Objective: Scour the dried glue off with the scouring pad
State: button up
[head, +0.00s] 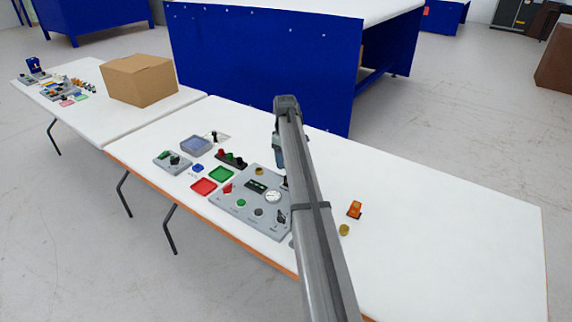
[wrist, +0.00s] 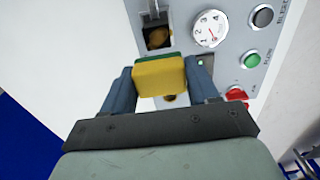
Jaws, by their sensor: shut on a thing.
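My gripper (wrist: 160,85) is shut on the scouring pad (wrist: 159,75), a yellow block with a green layer along its far edge. The pad is over the grey control panel (wrist: 232,18); I cannot tell whether it touches. A brown, glue-like patch (wrist: 158,38) lies beside a dark switch just beyond the pad. A smaller brown spot (wrist: 168,97) shows just below the pad between the fingers. In the head view my arm hides most of the gripper and the pad, above the right part of the panel (head: 222,203).
The panel carries a round gauge (head: 272,196), a black button (wrist: 262,16), a green button (wrist: 250,59) and a red switch (wrist: 236,95). An orange object (head: 355,209) stands right; the table's right end is clear.

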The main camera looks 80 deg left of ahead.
jog(key=shift+r, duration=1.95)
jog(key=shift+w, duration=0.1)
